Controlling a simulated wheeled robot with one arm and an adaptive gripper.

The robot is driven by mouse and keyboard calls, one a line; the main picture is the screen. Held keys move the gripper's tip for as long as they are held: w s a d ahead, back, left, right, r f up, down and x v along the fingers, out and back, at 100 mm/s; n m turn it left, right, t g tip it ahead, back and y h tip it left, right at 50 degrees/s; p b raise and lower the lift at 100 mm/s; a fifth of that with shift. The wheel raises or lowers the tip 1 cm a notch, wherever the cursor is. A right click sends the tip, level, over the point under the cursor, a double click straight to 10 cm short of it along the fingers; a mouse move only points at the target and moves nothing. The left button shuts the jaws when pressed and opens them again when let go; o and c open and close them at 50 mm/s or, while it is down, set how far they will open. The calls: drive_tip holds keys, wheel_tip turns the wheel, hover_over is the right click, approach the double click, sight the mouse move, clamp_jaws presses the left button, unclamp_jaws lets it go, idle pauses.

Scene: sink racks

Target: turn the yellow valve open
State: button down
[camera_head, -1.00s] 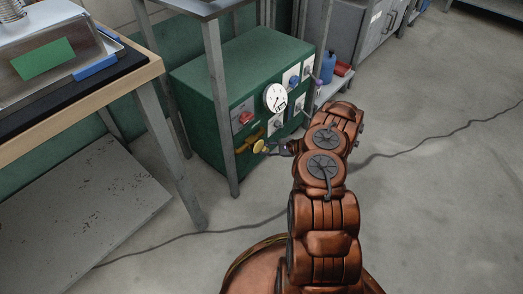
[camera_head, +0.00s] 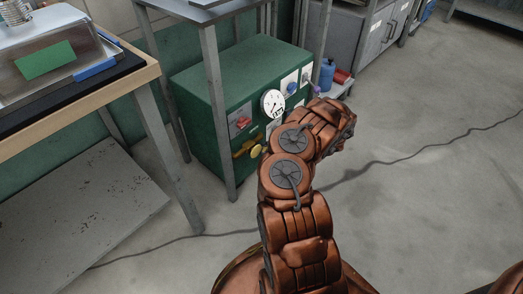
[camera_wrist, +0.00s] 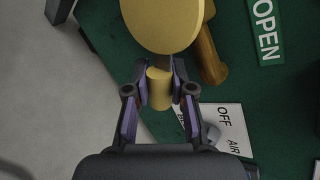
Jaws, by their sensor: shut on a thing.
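The yellow valve (camera_head: 245,148) is on the front of a green cabinet, partly hidden by my arm in the head view. In the wrist view it shows a large round yellow disc (camera_wrist: 162,22), a yellow bar (camera_wrist: 209,55) to its right, and a short yellow cylinder (camera_wrist: 159,88). My gripper (camera_wrist: 160,96) is shut on this cylinder, with one finger on each side. The fingers are hidden behind my arm in the head view. A green OPEN label (camera_wrist: 265,32) is to the right of the bar.
The green cabinet (camera_head: 200,125) also carries a white gauge (camera_head: 272,102), a red knob (camera_head: 243,122) and a blue knob (camera_head: 291,88). A table leg (camera_head: 216,115) stands close in front of it. A white OFF AIR label (camera_wrist: 225,125) has a grey switch (camera_wrist: 211,134). Floor to the right is open.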

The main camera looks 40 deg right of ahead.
drive_tip(key=shift+a, duration=0.1)
drive_tip(key=c, duration=1)
unclamp_jaws()
drive_tip(key=shift+f, duration=0.1)
